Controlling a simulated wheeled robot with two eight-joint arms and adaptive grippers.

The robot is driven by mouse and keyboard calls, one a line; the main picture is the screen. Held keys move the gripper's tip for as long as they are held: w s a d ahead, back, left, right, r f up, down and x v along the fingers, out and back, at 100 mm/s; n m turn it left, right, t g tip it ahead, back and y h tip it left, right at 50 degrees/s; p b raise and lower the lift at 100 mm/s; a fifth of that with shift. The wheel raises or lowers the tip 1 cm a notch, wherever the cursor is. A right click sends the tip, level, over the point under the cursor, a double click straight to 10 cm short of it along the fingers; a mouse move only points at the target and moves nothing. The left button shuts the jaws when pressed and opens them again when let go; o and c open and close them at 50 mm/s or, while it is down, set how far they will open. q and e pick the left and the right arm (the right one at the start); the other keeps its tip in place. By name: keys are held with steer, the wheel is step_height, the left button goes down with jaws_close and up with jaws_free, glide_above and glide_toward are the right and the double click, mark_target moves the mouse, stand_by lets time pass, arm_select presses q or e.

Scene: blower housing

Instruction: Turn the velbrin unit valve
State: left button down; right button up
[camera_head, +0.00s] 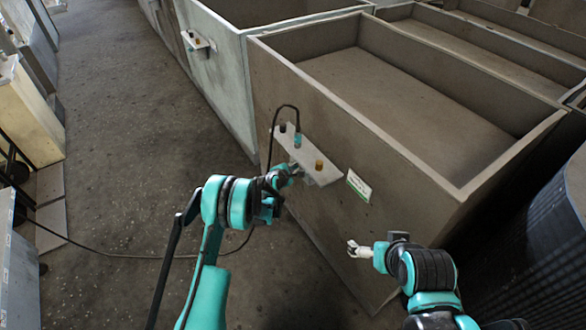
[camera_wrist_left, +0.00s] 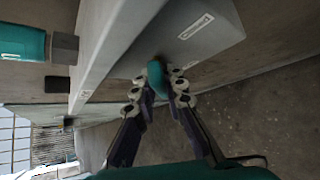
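A light grey bracket panel (camera_head: 310,158) juts from the side of the brown concrete tank, with a dark knob (camera_head: 282,127), a teal fitting (camera_head: 297,140) and a brass knob (camera_head: 319,165). My left gripper (camera_head: 292,170) is at the panel's near edge. In the left wrist view, a teal valve handle (camera_wrist_left: 156,80) under the panel (camera_wrist_left: 205,45) sits between the two fingertips (camera_wrist_left: 158,76), which appear to press it from both sides. The gripper hides the handle in the head view. My right gripper (camera_head: 353,248) is open and empty, lower right, clear of the panel.
A white and green label (camera_head: 358,186) is on the brown tank (camera_head: 400,190), right of the panel. A paler tank with a similar panel (camera_head: 195,41) stands behind. A dark cable (camera_head: 120,255) crosses the floor. A dark ribbed object (camera_head: 530,240) is at right.

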stand_by(0.4)
arm_select(q)
steer(key=shift+m+t+y, duration=0.4)
steer(key=shift+m+t, duration=0.5)
steer(key=shift+t, duration=0.2)
steer(key=shift+m+t, duration=1)
steer(key=shift+t, duration=0.3)
steer(key=shift+y, duration=0.3)
steer(key=c, duration=1.6)
jaws_free()
